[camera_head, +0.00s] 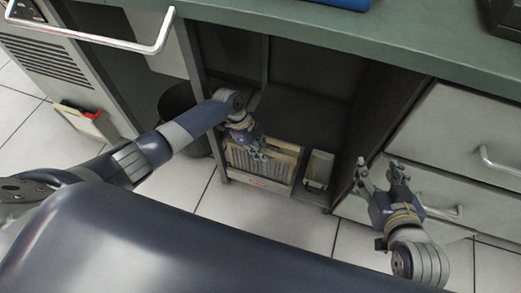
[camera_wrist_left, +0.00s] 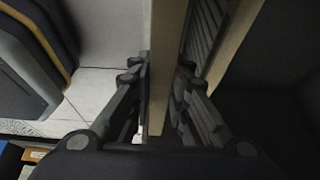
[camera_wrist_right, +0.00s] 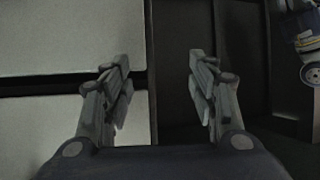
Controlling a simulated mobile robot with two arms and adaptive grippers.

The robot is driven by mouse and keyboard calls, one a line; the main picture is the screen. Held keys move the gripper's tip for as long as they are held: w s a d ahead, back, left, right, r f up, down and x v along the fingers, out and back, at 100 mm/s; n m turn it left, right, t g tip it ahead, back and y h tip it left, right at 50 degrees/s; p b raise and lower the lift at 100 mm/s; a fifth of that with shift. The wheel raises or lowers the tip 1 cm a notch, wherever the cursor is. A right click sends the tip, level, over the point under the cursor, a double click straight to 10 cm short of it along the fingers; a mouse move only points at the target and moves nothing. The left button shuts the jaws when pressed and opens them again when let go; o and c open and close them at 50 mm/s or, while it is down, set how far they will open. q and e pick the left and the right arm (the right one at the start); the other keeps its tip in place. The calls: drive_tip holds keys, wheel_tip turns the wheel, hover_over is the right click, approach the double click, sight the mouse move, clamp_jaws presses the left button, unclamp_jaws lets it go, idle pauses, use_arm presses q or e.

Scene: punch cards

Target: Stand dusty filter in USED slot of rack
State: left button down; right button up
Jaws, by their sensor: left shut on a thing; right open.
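My left gripper (camera_head: 262,150) reaches down into the bay and is shut on a tan frame edge (camera_wrist_left: 160,70), seen in the left wrist view. Beside that edge is pleated material with a second tan edge (camera_wrist_left: 236,38). I cannot tell whether the held filter rests in a slot, and the label is unreadable. My right gripper (camera_head: 380,173) is open and empty, in front of the drawers.
A grey box (camera_head: 319,168) stands right of the rack. A dark bin (camera_head: 178,108) is left of the bay. The green worktop (camera_head: 300,20) overhangs it, and drawers (camera_head: 470,125) are at right. A red and white item (camera_head: 85,117) is at far left.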

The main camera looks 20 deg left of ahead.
drive_tip(key=shift+w+a+r+t, duration=0.2)
drive_tip(key=shift+w+r+t, duration=0.15)
drive_tip(key=shift+r, duration=0.2)
drive_tip(key=shift+w+a+r+t, duration=0.15)
drive_tip(key=shift+w+r+t, duration=0.15)
drive_tip(key=shift+r, duration=0.2)
drive_tip(key=shift+w+a+r+t+y+b, duration=0.2)
drive_tip(key=shift+a+r+t+y+b, duration=0.05)
drive_tip(key=shift+r+t+y+b, duration=0.25)
drive_tip(key=shift+w+a+r+t, duration=0.15)
drive_tip(key=shift+r+t, duration=0.15)
drive_tip(key=shift+r, duration=0.15)
drive_tip(key=shift+w+a+r+t, duration=0.15)
drive_tip(key=shift+r+t, duration=0.1)
drive_tip(key=shift+r, duration=0.15)
drive_tip(key=shift+r+t+b, duration=0.15)
drive_tip(key=shift+t+b, duration=0.15)
drive_tip(key=shift+b, duration=0.15)
drive_tip(key=shift+t+y, duration=0.5)
drive_tip(key=shift+t, duration=0.1)
drive_tip(key=r, duration=0.3)
drive_tip(key=w+r, duration=0.1)
drive_tip(key=shift+a+r, duration=0.25)
drive_tip(key=shift+a, duration=0.15)
